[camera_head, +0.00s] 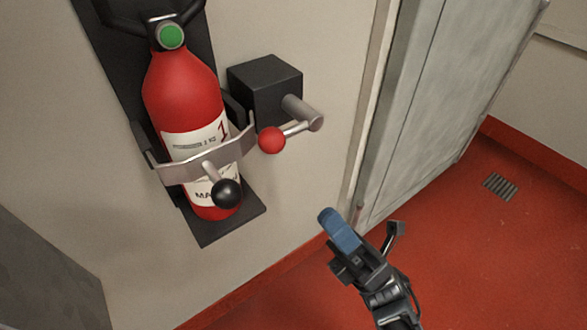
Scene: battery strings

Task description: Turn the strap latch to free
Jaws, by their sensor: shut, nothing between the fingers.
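A red fire extinguisher (184,92) stands in a black wall bracket (232,226). A grey metal strap (225,154) runs across its front over the white label. A short lever with a black ball knob (227,193) sticks out from the strap. To the right, a black box (264,84) on the wall carries a metal shaft and arm with a red ball knob (271,140) beside the strap's right end. Which of the two levers is the strap latch is not marked. My gripper (328,217) with blue fingertips is shut and empty, below and right of both knobs, touching nothing.
A grey door or cabinet panel (435,90) with a pale frame stands to the right of the box. The red floor (490,240) has a small drain grate (500,186). A dark grey panel (40,275) fills the lower left. Open space lies between my gripper and the bracket.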

